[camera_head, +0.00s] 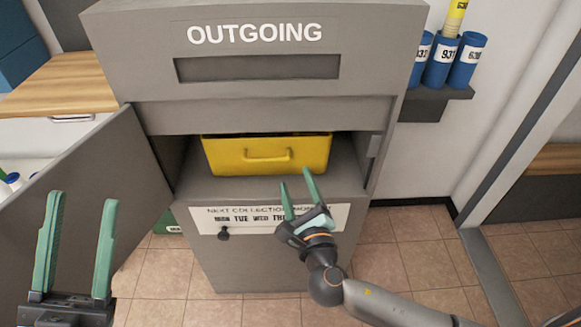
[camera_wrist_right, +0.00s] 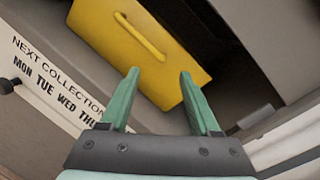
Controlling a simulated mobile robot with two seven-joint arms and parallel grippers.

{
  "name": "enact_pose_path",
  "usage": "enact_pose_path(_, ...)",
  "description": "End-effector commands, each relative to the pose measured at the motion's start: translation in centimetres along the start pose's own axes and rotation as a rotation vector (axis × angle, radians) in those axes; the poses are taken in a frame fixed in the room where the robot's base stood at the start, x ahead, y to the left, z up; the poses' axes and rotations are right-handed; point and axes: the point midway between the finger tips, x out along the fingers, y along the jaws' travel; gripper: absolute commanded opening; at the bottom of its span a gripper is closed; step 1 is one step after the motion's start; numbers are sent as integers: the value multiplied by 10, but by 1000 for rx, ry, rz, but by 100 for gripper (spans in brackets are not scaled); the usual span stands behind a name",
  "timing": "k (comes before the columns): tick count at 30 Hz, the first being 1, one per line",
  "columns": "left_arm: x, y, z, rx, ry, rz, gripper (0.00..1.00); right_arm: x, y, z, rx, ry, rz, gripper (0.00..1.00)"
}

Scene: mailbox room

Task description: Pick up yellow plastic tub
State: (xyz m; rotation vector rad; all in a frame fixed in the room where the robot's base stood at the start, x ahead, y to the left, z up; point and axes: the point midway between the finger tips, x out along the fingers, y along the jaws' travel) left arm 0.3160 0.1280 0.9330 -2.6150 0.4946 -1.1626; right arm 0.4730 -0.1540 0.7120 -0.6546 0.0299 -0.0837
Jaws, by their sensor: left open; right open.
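The yellow plastic tub (camera_head: 230,158) sits upright inside the open compartment of the grey OUTGOING mailbox (camera_head: 150,50), its handle facing out. It also shows in the right wrist view (camera_wrist_right: 110,45), close beyond the fingertips. My right gripper (camera_head: 295,178) is open and empty, just in front of the tub's lower right front; its fingers (camera_wrist_right: 160,72) point at the tub's front. I cannot tell whether they touch it. My left gripper (camera_head: 82,198) is open and empty at the lower left, away from the tub. The tub's inside is mostly hidden in shadow.
The compartment door (camera_head: 95,185) stands open to the left. The collection notice panel (camera_head: 268,217) is below the opening. Blue numbered tubes (camera_head: 440,60) stand on a wall shelf at the right. A wooden counter (camera_head: 58,85) is at the left. Tiled floor (camera_head: 410,240) is clear at the right.

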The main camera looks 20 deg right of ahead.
Motion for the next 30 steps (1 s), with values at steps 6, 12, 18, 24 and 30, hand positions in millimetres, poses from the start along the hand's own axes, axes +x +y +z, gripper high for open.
enact_pose_path(6,-10,7,-2,-5,55,8,50,41,1,-2,1,-3,-5,63)
enact_pose_path(12,-15,10,4,-21,52,9,50,61,0,-1,1,-1,-4,63)
enact_pose_path(18,-16,11,5,-26,50,9,50,66,0,0,1,0,-1,63)
enact_pose_path(24,-15,11,4,-26,50,8,50,66,0,0,1,0,-1,63)
enact_pose_path(30,-15,11,4,-26,50,8,50,66,0,0,1,0,-2,41)
